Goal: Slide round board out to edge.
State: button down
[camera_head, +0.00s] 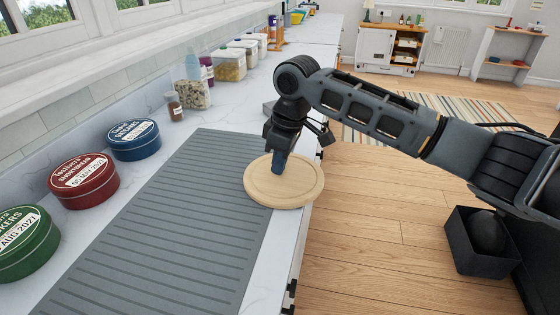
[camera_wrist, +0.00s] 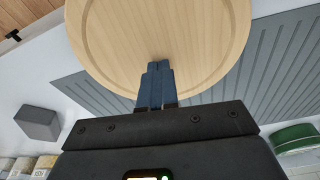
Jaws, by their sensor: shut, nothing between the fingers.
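The round wooden board (camera_head: 303,190) lies flat at the right front edge of the counter. Its right rim sticks out slightly past the counter edge, and its left part lies over the grey ribbed mat (camera_head: 165,240). My gripper (camera_head: 277,171) points down over the board with its blue fingers closed together and empty. The fingertips are at the board's top face, left of its centre; they look to touch it, but I cannot tell for sure. In the wrist view the closed fingertips (camera_wrist: 158,66) stand in front of the board (camera_wrist: 195,35).
Green (camera_head: 25,245), red (camera_head: 84,181) and blue (camera_head: 134,139) round tins stand along the wall side. A small spice jar (camera_head: 175,107) and food containers (camera_head: 229,65) stand farther back. A grey block (camera_wrist: 38,122) sits on the counter near the gripper. Wooden floor lies right of the counter.

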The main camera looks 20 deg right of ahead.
jog(key=shift+s+d+f, duration=0.45)
jog(key=shift+s+f, duration=0.15)
jog(key=shift+s, duration=0.1)
jog(key=shift+d+r+p, duration=0.15)
jog(key=shift+r+p, duration=0.65)
jog(key=shift+p, duration=0.3)
jog(key=shift+w+r+p, duration=0.1)
jog(key=shift+r+p, duration=0.05)
jog(key=shift+p, duration=0.15)
jog(key=s+d+b, duration=0.2)
jog(key=s+d, duration=0.6)
jog(key=shift+d, duration=0.25)
jog(key=shift+s, duration=0.15)
